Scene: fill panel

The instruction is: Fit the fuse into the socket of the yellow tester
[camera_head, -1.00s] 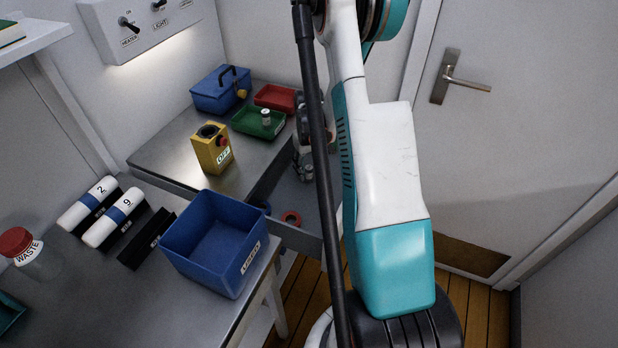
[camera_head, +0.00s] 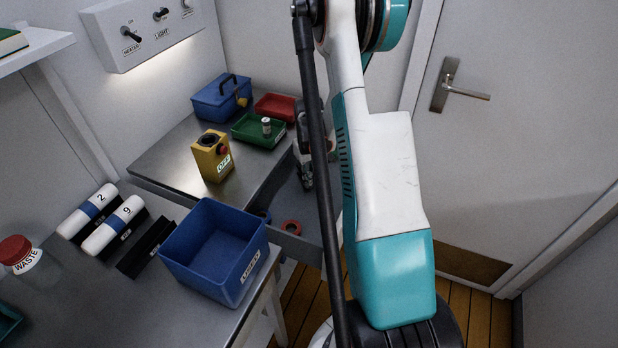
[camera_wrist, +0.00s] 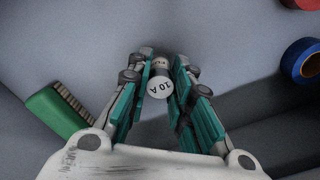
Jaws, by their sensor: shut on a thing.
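The yellow tester (camera_head: 208,166) stands upright on the metal worktop at the back. It has a dark round socket opening on top, a red button and an OFF label. My gripper (camera_wrist: 160,82) is shut on a pale cylindrical fuse (camera_wrist: 160,89) marked 10 A, whose end faces the wrist camera. In the head view my gripper (camera_head: 305,178) is low over the grey drawer, right of the tester and partly behind my arm; the fuse cannot be made out there. A similar small cylinder (camera_head: 266,126) stands in the green tray.
The open drawer (camera_head: 300,247) holds a red ring (camera_wrist: 303,3), a blue ring (camera_wrist: 303,62) and a green-handled brush (camera_wrist: 58,112). The green tray (camera_head: 246,134), red tray (camera_head: 275,107) and blue toolbox (camera_head: 213,102) stand behind the tester. A blue bin (camera_head: 205,270) stands in front.

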